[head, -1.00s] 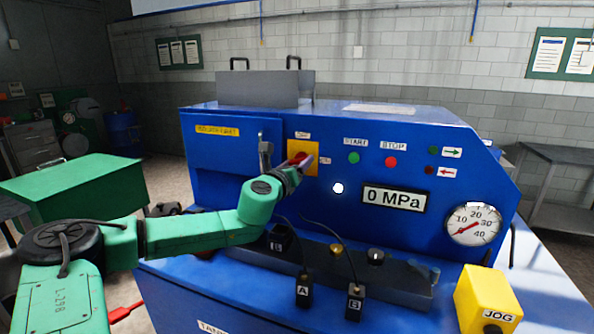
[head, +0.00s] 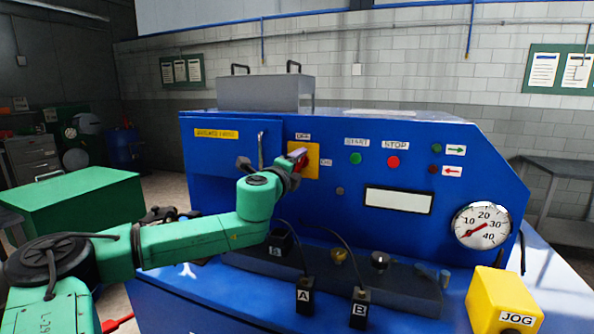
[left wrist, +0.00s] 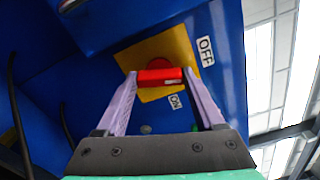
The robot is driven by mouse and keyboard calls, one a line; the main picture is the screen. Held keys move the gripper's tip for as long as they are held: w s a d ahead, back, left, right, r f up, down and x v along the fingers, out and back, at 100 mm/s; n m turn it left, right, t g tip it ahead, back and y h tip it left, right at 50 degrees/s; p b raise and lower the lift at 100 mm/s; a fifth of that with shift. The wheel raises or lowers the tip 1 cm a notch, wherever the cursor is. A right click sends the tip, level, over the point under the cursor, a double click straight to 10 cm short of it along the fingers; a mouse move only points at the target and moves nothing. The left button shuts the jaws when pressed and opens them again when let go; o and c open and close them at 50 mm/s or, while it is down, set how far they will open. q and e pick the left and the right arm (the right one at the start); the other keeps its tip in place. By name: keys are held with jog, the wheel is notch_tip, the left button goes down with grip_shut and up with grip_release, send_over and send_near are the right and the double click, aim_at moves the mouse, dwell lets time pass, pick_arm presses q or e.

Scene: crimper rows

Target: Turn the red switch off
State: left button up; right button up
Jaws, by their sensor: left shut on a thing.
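The red switch (left wrist: 158,76) sits on a yellow plate (left wrist: 127,57) on the blue machine. My left gripper (left wrist: 160,80) is shut on its handle, one finger at each end in the left wrist view. The handle lies roughly toward the OFF label (left wrist: 206,50), and the ON label (left wrist: 175,101) is off to its side. In the head view the gripper (head: 299,158) hides most of the switch; the yellow plate (head: 312,160) shows around it, with the OFF label (head: 303,136) above. My right gripper is not in view.
The pressure display (head: 398,200) is blank and the lamp (head: 340,191) is dark. START (head: 355,158) and STOP (head: 393,161) buttons are right of the switch. A lever (head: 262,145) stands close left.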

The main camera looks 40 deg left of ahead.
pick_arm(q)
jog(key=shift+f+n+b, duration=0.1)
jog(key=shift+n+b, duration=0.4)
jog(key=shift+n, duration=1.2)
jog(key=o, duration=1.4)
jog(key=b+v, duration=0.8)
jog(key=v, duration=0.6)
jog(key=shift+s+d, duration=0.15)
jog(key=shift+s, duration=0.1)
